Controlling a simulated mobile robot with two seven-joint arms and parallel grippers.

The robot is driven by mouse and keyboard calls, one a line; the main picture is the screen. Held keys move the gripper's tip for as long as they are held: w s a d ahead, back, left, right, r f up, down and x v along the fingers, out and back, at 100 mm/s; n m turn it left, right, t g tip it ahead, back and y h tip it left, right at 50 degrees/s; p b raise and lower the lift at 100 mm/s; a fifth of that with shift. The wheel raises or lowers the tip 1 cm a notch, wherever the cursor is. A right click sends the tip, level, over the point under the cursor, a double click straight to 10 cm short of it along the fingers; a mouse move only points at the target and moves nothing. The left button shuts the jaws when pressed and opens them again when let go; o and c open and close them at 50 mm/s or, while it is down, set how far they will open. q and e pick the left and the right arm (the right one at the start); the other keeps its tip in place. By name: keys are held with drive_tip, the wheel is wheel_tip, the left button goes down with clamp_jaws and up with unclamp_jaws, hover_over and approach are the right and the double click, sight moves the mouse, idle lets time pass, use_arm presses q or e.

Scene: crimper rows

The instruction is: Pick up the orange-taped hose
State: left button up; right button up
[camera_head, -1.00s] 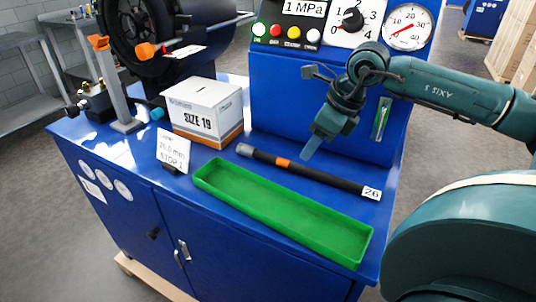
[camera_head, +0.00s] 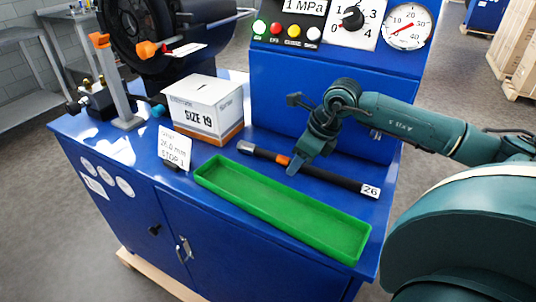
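The hose (camera_head: 335,178) is black with an orange tape band (camera_head: 282,160), a grey fitting at its left end and a white "26" tag (camera_head: 371,191) at its right end. It lies on the blue bench top behind the green tray. My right gripper (camera_head: 294,168) points down over the hose, just right of the tape, and hides a short part of it. I cannot tell whether its fingers touch the hose or how far apart they are. My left gripper is not in view.
A long, empty green tray (camera_head: 285,214) lies along the front edge. A white box marked "SIZE 19" (camera_head: 203,107) and a small sign card (camera_head: 174,148) stand to the left. A blue panel with a dial and gauge (camera_head: 408,27) rises behind the hose.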

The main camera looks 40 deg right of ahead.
clamp_jaws()
drive_tip(key=shift+r, duration=0.15)
idle(0.4)
